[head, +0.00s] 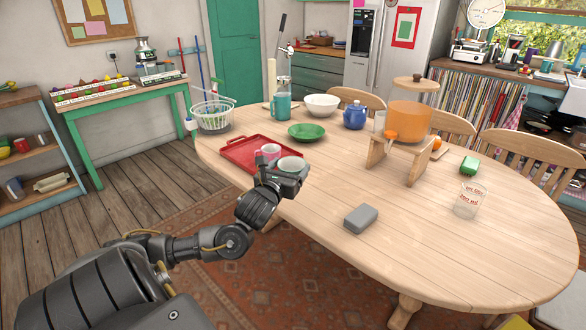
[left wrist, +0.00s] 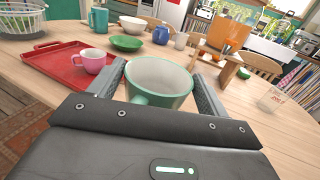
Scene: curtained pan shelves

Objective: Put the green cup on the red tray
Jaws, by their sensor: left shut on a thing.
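The green cup (left wrist: 158,82) has a pale inside and sits between the two fingers of my left gripper (left wrist: 160,88), which is shut on it. In the head view the cup (head: 291,164) shows at the end of my left gripper (head: 290,170), by the right front edge of the red tray. The red tray (head: 236,151) lies flat on the table's left end. Its rim also shows in the left wrist view (left wrist: 36,68). I cannot tell whether the cup's base touches anything; the gripper hides it. A pink cup (head: 268,151) stands on the tray's right part. My right gripper is not in view.
A wire basket (head: 212,116), a green bowl (head: 306,132) and a teal mug (head: 281,106) stand behind the tray. An orange dispenser on a wooden stand (head: 408,120) is to the right. A grey box (head: 361,218) lies near the front edge. The tray's left part is bare.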

